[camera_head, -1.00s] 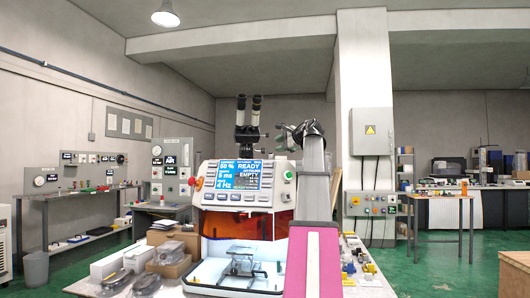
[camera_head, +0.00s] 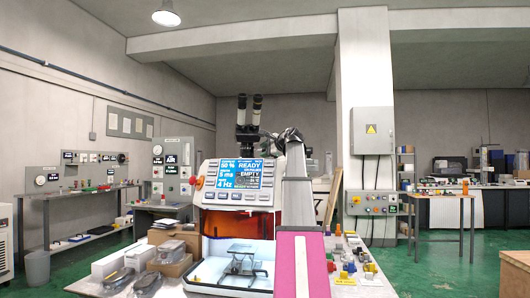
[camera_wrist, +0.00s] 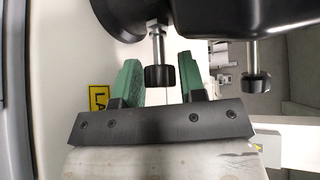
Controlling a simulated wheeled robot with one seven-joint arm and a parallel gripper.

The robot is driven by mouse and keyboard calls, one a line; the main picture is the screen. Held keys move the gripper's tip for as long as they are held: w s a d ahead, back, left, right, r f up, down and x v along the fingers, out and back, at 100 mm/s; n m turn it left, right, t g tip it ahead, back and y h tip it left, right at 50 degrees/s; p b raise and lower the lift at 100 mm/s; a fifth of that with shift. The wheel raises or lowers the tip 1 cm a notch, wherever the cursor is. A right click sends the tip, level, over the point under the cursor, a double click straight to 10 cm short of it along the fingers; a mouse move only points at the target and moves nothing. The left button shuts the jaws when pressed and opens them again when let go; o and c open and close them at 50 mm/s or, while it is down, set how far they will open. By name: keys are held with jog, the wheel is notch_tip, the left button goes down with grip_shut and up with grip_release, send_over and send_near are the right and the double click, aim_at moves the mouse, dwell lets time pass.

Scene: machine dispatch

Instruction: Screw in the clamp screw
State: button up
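A black knurled screw head (camera_wrist: 160,77) on a bright metal shank hangs below a black machine part (camera_wrist: 200,15) in the wrist view. A second, similar black knob (camera_wrist: 256,88) hangs further right. I cannot tell from its look which is the clamp screw. My gripper (camera_wrist: 158,62) has two green fingers standing apart, one on each side of the nearer screw. Gaps show beside the screw head, so it is not gripped. In the head view the gripper and screws cannot be made out at the machine's microscope (camera_head: 248,122).
The machine's panel (camera_head: 237,182) reads READY and EMPTY. Boxes and packed parts (camera_head: 147,283) lie on the bench to the left. A yellow label (camera_wrist: 99,98) is on a pale surface left of my fingers.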

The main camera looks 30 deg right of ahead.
jog(key=c, duration=0.6)
jog(key=shift+c, duration=0.2)
jog(key=m+g+y, duration=0.1)
jog(key=m+g, duration=0.2)
jog(key=g, duration=0.1)
jog(key=shift+m, duration=0.3)
jog(key=m+g+y, duration=0.2)
jog(key=m+g, duration=0.1)
jog(key=shift+s+f+g+y, duration=0.1)
jog(key=shift+g+y, duration=0.2)
dwell(0.4)
